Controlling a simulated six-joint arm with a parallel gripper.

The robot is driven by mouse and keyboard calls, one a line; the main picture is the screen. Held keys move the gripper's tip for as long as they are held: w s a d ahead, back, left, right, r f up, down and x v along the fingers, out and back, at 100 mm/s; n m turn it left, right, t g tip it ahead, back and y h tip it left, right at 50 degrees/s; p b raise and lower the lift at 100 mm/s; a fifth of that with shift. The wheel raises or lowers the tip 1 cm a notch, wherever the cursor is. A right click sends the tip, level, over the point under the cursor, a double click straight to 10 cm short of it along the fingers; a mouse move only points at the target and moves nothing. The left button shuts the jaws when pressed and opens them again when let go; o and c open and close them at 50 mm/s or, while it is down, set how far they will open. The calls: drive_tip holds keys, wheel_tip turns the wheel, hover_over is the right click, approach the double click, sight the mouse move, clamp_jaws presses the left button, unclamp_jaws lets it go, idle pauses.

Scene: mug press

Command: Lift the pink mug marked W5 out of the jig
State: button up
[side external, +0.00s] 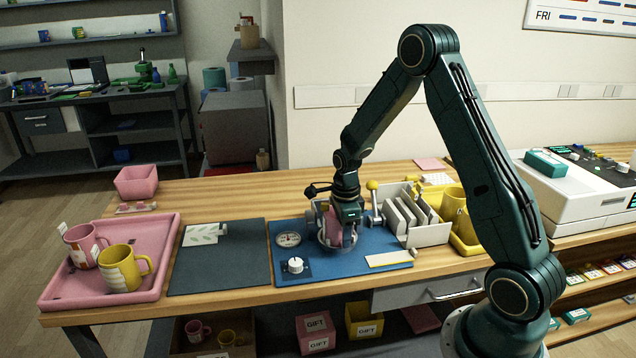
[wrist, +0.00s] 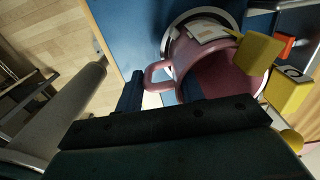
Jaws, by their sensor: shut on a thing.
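The pink mug (side external: 333,222) sits at the press jig, a metal ring (wrist: 176,22) on the blue base (side external: 380,254), mostly hidden behind my gripper in the side view. In the wrist view the pink mug (wrist: 215,70) shows its open mouth, with its handle to the left and a pale tag at its far rim. I cannot read a W5 mark. My gripper (side external: 346,236) is down at the mug and shut on it.
A pink tray (side external: 58,290) with a pink mug and a yellow mug stands at the left. A dark grey mat (side external: 215,275) lies between tray and jig. Dividers (side external: 408,215) and a yellow tray with yellow mugs stand close right. Yellow blocks (wrist: 260,53) crowd the mug's right side.

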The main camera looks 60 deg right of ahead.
drive_tip(key=shift+r, duration=0.1)
wheel_tip(320, 180, up, 20)
idle(0.9)
idle(0.5)
